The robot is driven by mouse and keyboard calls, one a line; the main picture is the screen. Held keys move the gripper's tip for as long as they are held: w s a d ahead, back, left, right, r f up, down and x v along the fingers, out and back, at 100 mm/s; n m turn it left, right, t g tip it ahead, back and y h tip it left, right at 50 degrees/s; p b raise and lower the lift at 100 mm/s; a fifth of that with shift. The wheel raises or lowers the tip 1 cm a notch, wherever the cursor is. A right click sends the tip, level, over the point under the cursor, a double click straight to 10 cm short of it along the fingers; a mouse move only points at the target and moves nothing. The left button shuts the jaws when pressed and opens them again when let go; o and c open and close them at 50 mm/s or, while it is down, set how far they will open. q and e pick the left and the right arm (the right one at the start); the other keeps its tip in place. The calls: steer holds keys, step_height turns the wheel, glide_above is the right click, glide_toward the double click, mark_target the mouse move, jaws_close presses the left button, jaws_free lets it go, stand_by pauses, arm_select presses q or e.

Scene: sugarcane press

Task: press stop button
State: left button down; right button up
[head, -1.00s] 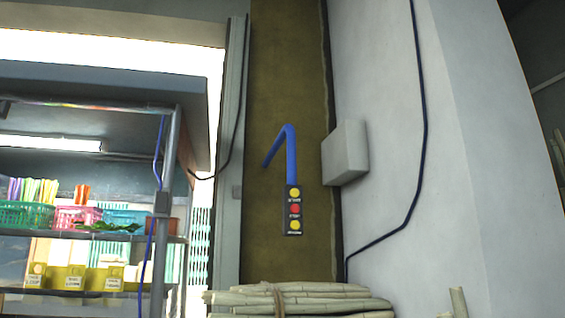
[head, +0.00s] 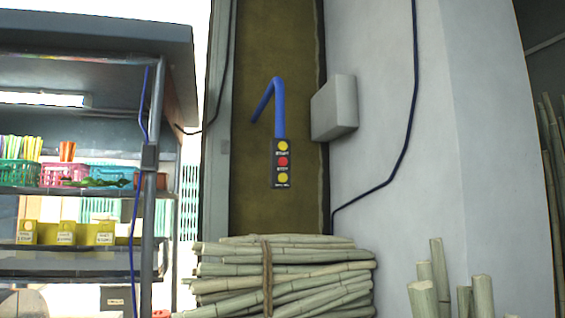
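A dark control box (head: 281,184) with three round buttons hangs at the end of a bent blue conduit (head: 278,108), in front of a brown-green wall panel. The red stop button (head: 282,161) is in the middle, between an upper yellow button (head: 283,146) labelled start and a lower yellow button (head: 283,178) whose label is too small to read. Nothing covers the buttons. Neither of my grippers shows in the head view.
A tied bundle of cane (head: 225,271) lies below the control box. More cane stalks (head: 424,299) stand at the lower right. A metal shelf (head: 60,192) with baskets is at left. A grey box (head: 334,108) is on the wall to the right.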

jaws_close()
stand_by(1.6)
